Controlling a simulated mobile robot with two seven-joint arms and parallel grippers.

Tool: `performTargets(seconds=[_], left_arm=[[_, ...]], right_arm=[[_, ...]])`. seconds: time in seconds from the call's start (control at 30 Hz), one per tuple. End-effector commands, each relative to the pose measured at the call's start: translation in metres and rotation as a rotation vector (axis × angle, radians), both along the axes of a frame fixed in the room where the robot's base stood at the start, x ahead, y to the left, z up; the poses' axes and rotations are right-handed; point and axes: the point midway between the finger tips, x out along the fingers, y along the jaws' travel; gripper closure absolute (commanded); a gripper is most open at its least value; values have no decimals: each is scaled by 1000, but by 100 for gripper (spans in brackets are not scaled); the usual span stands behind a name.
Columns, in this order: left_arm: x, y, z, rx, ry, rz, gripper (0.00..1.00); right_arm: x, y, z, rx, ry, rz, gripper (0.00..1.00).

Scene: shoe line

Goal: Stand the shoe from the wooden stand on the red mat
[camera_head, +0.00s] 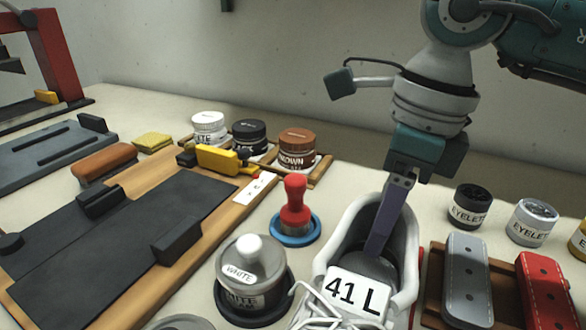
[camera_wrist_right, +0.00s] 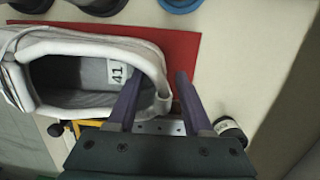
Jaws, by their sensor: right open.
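The white shoe (camera_head: 408,255), with a "41 L" tag on its front, is at the bottom centre of the head view, its toe cut off. The wrist view looks into the opening of the shoe (camera_wrist_right: 30,48). The red mat (camera_wrist_right: 184,48) shows beneath and beside the shoe there. My right gripper (camera_head: 378,250) points down at the shoe's heel. In the wrist view my right gripper (camera_wrist_right: 157,80) is open, one finger inside the opening and the other outside, with the heel wall between them. I cannot make out the wooden stand. My left gripper is out of view.
A white jar (camera_head: 250,275) and a red-handled stamp (camera_head: 295,205) stand left of the shoe. A wooden rack with grey (camera_head: 467,285) and red (camera_head: 548,290) blocks is close on the right. Eyelet jars (camera_head: 470,207) stand behind it.

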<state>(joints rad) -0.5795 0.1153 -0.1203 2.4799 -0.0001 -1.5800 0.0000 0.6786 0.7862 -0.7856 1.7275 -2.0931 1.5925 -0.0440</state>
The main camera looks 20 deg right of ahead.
Motion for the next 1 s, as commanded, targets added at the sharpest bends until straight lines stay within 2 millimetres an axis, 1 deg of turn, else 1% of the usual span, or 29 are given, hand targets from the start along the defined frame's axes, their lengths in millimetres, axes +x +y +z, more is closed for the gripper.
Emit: performTargets(seconds=[0.17, 0.27, 0.37, 0.6, 0.7, 0.83, 0.9, 1.0], left_arm=[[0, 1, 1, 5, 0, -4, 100], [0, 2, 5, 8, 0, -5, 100], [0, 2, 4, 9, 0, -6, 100], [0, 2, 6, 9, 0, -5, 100], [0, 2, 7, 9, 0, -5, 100], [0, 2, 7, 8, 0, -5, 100], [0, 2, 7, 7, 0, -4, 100], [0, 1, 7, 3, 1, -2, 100]], right_arm=[[0, 0, 1, 0, 0, 0, 49], [0, 0, 7, 0, -1, 0, 49], [0, -2, 22, -1, -6, 0, 49], [-3, -8, 76, -1, -7, 1, 49], [-5, -11, 96, 0, -6, -1, 49], [-6, -12, 114, -1, -3, 0, 49], [-7, -13, 119, 1, -2, 0, 49], [-8, -13, 122, 0, 0, -1, 49]])
